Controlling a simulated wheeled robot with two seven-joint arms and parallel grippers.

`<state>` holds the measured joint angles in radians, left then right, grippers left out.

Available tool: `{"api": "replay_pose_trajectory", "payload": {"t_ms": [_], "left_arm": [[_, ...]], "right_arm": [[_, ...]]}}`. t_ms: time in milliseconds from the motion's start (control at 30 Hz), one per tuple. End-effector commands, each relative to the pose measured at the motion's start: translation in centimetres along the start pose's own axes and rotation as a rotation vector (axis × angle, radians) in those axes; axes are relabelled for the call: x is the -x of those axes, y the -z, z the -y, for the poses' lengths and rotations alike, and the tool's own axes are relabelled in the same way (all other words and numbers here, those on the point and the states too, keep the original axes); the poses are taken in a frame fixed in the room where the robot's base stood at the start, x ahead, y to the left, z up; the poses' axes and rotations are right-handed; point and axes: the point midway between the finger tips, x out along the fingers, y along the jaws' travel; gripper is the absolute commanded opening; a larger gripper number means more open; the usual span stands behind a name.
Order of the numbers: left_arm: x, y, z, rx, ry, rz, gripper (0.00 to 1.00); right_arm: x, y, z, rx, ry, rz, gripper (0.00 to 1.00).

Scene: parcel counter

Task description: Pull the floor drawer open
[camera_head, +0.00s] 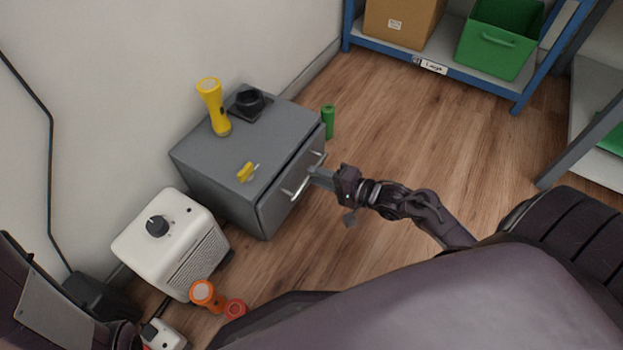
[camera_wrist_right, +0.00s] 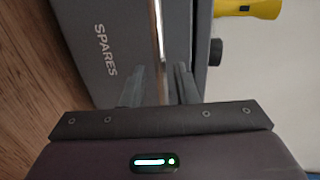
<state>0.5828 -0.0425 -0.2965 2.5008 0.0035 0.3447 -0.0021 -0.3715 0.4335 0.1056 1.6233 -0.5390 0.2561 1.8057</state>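The grey floor drawer unit (camera_head: 235,155) stands against the wall in the head view. Its front (camera_head: 275,207) carries a pale bar handle (camera_head: 296,190). My right gripper (camera_head: 313,176) is at this handle. In the right wrist view the drawer front (camera_wrist_right: 95,45) reads "SPARES", and the bar handle (camera_wrist_right: 157,35) runs between the two fingers of my right gripper (camera_wrist_right: 160,85). The fingers stand apart on either side of the bar, with a gap visible. A dark line shows along the front's top edge; I cannot tell whether the drawer is slightly out. My left gripper is not in view.
A white heater (camera_head: 170,243), orange flashlight (camera_head: 205,294) and red one (camera_head: 235,308) are nearby.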

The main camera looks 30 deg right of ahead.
Motion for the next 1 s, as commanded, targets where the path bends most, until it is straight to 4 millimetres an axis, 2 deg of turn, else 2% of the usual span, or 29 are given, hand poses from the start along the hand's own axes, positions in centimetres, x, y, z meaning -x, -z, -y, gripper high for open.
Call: {"api": "replay_pose_trajectory", "payload": {"t_ms": [33,200,500,733,1000], "left_arm": [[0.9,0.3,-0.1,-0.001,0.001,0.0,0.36],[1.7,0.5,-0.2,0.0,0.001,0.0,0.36],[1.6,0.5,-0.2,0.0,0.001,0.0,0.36],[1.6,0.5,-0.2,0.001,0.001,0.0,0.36],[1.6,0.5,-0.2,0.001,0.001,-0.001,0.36]], "right_arm": [[-0.9,0.0,-0.4,0.002,0.002,0.001,0.27],[-2.3,0.0,-0.2,0.001,0.001,0.0,0.27],[-2.6,0.0,0.1,0.001,0.001,0.0,0.27],[-2.6,0.0,0.1,0.001,0.001,0.0,0.0],[-2.5,0.0,0.1,0.001,0.001,0.0,0.0]]}}
